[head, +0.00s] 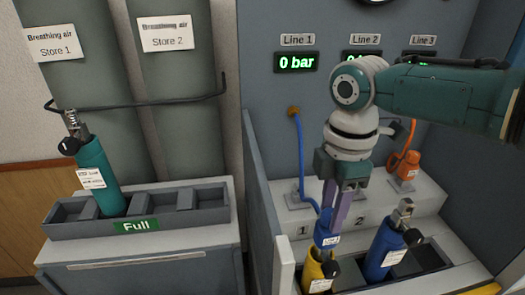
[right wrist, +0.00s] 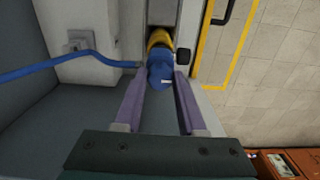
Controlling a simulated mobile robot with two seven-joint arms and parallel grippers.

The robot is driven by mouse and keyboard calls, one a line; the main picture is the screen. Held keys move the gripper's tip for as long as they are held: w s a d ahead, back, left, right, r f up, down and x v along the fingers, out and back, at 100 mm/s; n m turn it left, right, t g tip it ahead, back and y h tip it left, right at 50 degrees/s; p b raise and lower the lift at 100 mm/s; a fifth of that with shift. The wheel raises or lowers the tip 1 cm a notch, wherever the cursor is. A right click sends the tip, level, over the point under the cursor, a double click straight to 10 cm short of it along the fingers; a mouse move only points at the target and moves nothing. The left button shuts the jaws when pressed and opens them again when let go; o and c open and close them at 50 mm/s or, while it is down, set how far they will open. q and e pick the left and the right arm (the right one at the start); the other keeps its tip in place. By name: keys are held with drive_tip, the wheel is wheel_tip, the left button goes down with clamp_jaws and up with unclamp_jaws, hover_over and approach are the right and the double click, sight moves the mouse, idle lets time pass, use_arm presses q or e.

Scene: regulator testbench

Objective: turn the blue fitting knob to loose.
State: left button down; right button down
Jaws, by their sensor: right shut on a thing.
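The blue fitting (head: 326,232) sits on top of the yellow cylinder (head: 318,272) in the bench's left slot, with a blue hose (head: 301,155) running to it from the wall panel. A small label is on the fitting. My right gripper (head: 332,212) comes down from above, its two purple fingers shut on the fitting's knob. In the right wrist view the blue fitting (right wrist: 160,74) lies between the fingertips, with the yellow cylinder behind it. The fingers partly hide the knob in the head view, and its turn position cannot be read. My left gripper is not in view.
A blue cylinder (head: 384,248) stands just right of the yellow one. An orange fitting (head: 404,165) rests on the step at right. A grey partition (head: 262,205) stands to the left. A teal cylinder (head: 100,172) stands in the "Full" rack (head: 182,220). The Line 1 display (head: 296,62) reads 0 bar.

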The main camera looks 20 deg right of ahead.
idle(0.5)
drive_tip(key=shift+c, duration=2.4)
unclamp_jaws()
wheel_tip(320, 180, up, 10)
drive_tip(key=shift+p, duration=0.4)
